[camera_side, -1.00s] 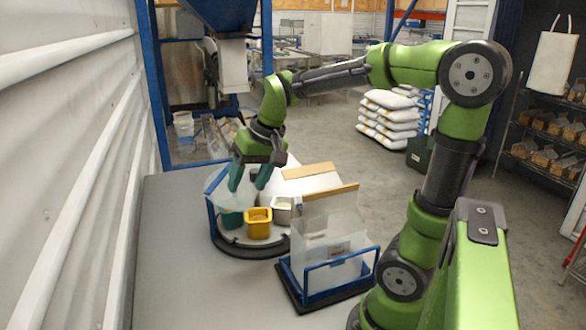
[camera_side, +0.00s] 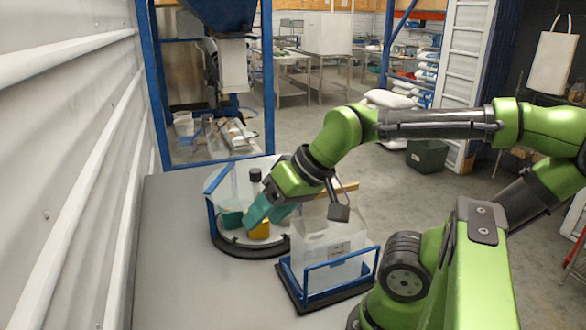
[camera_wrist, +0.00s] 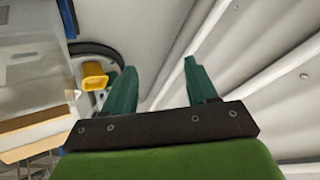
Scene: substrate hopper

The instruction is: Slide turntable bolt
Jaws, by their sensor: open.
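The round turntable (camera_side: 229,240) with a dark base rim sits on the grey table, with a blue frame and clear panel at its left. It holds a teal cup (camera_side: 230,218) and a yellow cup (camera_side: 260,230), which also shows in the wrist view (camera_wrist: 93,76). A black knob-like part (camera_side: 256,174) shows toward the turntable's back; I cannot tell if it is the bolt. No bolt is clearly seen. My gripper (camera_side: 268,212) is over the turntable's front right, tilted down-left, its teal fingers partly hiding the yellow cup. In the wrist view the fingers (camera_wrist: 160,68) are apart and empty.
A clear bag (camera_side: 322,238) stands in a blue rack (camera_side: 330,288) just right of the turntable, close to my wrist. A corrugated wall (camera_side: 70,160) runs along the left. The table's front left (camera_side: 190,285) is clear. A hopper (camera_side: 218,15) hangs behind.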

